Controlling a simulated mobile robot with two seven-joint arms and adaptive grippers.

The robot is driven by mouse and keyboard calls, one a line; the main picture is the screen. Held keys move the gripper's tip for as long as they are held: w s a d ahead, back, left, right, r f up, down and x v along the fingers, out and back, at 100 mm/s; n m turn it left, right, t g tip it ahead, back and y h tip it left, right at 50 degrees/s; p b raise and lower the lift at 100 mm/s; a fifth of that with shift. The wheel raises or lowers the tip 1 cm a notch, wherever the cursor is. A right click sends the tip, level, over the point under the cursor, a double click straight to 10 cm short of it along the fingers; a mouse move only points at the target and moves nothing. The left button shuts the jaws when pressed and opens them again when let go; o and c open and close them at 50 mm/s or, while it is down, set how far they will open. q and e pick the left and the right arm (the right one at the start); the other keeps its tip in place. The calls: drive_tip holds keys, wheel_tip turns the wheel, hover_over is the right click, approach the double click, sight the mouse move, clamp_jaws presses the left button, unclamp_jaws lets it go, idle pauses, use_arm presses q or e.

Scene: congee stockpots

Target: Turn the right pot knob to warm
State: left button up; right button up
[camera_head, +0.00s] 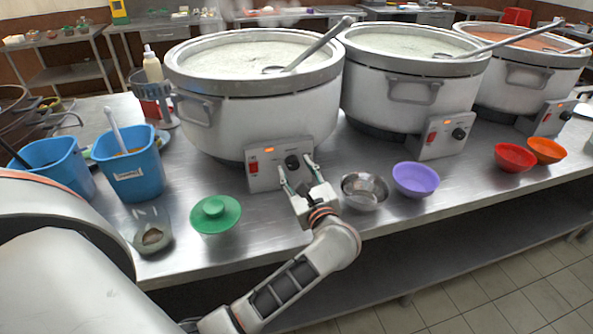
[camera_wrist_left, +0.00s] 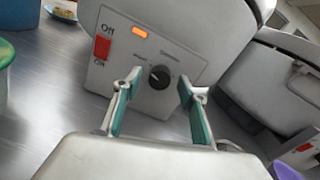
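Three big white stockpots stand in a row. The left pot (camera_head: 255,110) has a grey control panel with a black knob (camera_head: 293,162), a red switch (camera_head: 253,167) and a lit orange light. My left gripper (camera_head: 296,170) is open in front of this panel. In the left wrist view its green-padded fingers (camera_wrist_left: 160,88) stand on either side of the same knob (camera_wrist_left: 159,77), apart from it. The small labels around the knob are not legible. The middle pot's knob (camera_head: 458,133) and the right pot's knob (camera_head: 566,115) are far from my gripper. My right gripper is not in view.
A metal bowl (camera_head: 364,191) and a purple bowl (camera_head: 416,180) sit right of my gripper. A green-lidded bowl (camera_head: 215,213), a glass jar (camera_head: 150,231) and blue containers (camera_head: 130,168) stand to the left. Red (camera_head: 514,158) and orange (camera_head: 546,151) bowls are farther right on the steel table.

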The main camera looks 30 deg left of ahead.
use_arm(q)
drive_tip(key=shift+s+d, duration=0.1)
drive_tip(key=v, duration=1.1)
drive_tip(key=shift+s+d, duration=0.2)
drive_tip(key=shift+d, duration=0.1)
